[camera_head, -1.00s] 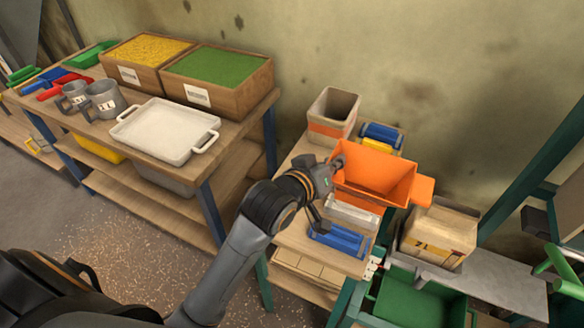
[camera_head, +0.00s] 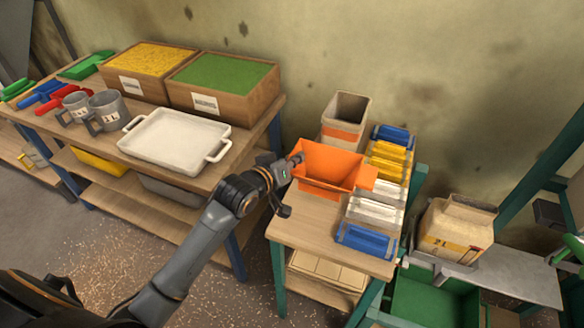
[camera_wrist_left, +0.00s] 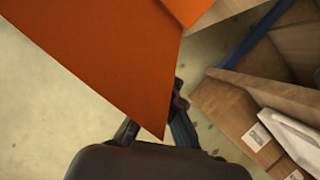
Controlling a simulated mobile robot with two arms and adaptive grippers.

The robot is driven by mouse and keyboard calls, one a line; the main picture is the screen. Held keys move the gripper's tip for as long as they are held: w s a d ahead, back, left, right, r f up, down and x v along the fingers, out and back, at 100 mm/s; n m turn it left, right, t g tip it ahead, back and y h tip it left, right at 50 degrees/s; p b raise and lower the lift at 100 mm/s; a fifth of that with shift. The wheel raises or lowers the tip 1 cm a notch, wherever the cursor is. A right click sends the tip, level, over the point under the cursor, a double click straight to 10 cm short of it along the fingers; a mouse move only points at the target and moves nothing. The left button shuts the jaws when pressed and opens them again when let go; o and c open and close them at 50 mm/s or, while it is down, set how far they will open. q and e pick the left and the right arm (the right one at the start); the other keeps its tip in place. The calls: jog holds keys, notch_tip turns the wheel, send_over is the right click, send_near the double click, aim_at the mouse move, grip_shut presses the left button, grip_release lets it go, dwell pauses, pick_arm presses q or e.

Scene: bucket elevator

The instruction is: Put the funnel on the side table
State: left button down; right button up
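The orange funnel (camera_head: 322,168) is over the left part of the side table (camera_head: 300,228), a small wooden table with green legs. I cannot tell whether its underside touches the tabletop. My left gripper (camera_head: 291,165) is at the funnel's left rim and is shut on it. In the left wrist view the fingers (camera_wrist_left: 160,130) close around a corner of the orange funnel wall (camera_wrist_left: 110,60), which hides part of them. My right gripper is not in view.
A beige and orange container (camera_head: 345,117) stands behind the funnel. Blue, yellow and white boxes (camera_head: 367,238) line the table's right side. A cardboard carton (camera_head: 456,230) stands further right. The workbench at left holds a white tray (camera_head: 172,140). The side table's front left is bare.

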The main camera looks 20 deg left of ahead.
pick_arm(q)
jog(key=f, duration=0.1)
jog(key=a+f, duration=0.1)
jog(key=f, duration=0.1)
jog(key=w+f, duration=0.1)
jog(key=shift+a+f, duration=0.2)
jog(key=shift+a, duration=0.05)
jog(key=shift+f, duration=0.45)
jog(key=shift+f, duration=0.1)
jog(key=c, duration=1.5)
grip_release()
jog(key=v, duration=1.2)
